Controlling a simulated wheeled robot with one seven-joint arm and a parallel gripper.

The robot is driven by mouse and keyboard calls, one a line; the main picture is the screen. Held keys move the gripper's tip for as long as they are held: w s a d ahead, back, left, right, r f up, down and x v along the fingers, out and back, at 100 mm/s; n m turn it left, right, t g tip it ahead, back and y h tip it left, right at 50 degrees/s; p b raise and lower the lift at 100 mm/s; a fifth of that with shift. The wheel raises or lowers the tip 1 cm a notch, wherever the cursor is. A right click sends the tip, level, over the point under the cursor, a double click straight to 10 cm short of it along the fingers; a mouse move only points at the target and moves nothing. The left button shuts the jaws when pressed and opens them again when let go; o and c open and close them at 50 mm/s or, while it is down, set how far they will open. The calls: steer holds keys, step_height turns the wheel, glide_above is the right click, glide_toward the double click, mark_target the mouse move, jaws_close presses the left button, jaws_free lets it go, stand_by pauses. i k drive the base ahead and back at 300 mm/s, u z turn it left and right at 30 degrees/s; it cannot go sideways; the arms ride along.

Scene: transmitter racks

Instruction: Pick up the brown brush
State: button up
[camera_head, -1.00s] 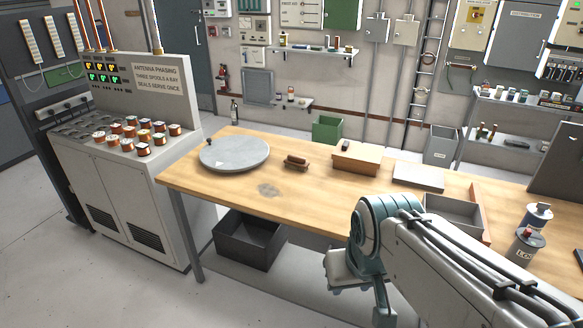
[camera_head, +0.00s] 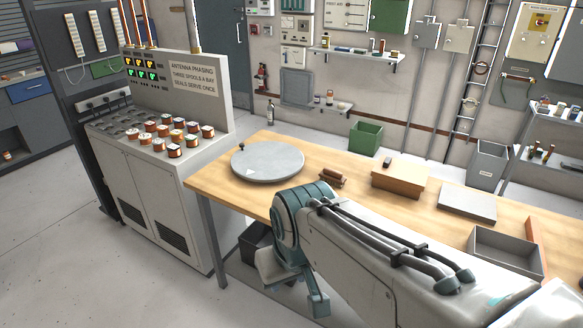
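A small brown object (camera_head: 333,178), which looks like the brown brush, lies on the wooden workbench (camera_head: 225,188) just right of a round grey disc (camera_head: 268,161). Its bristles are too small to make out. My gripper (camera_head: 293,287) hangs at the end of my arm, in front of the bench's near edge and apart from the brush. It points downward and seems to hold nothing. The gap between its fingers is not clear from this angle.
A wooden box (camera_head: 399,182) with a small dark item on it, a grey flat slab (camera_head: 467,203) and an open grey tray (camera_head: 505,252) are right of the brush. A dark bin (camera_head: 257,243) is under the bench. A spool console (camera_head: 150,185) stands left; floor in front is clear.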

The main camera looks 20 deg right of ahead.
mark_target(327, 175)
steer(key=u, duration=0.05)
steer(key=i, duration=0.6)
steer(key=z, duration=0.75)
steer(key=i, duration=0.5)
steer(key=z, duration=0.5)
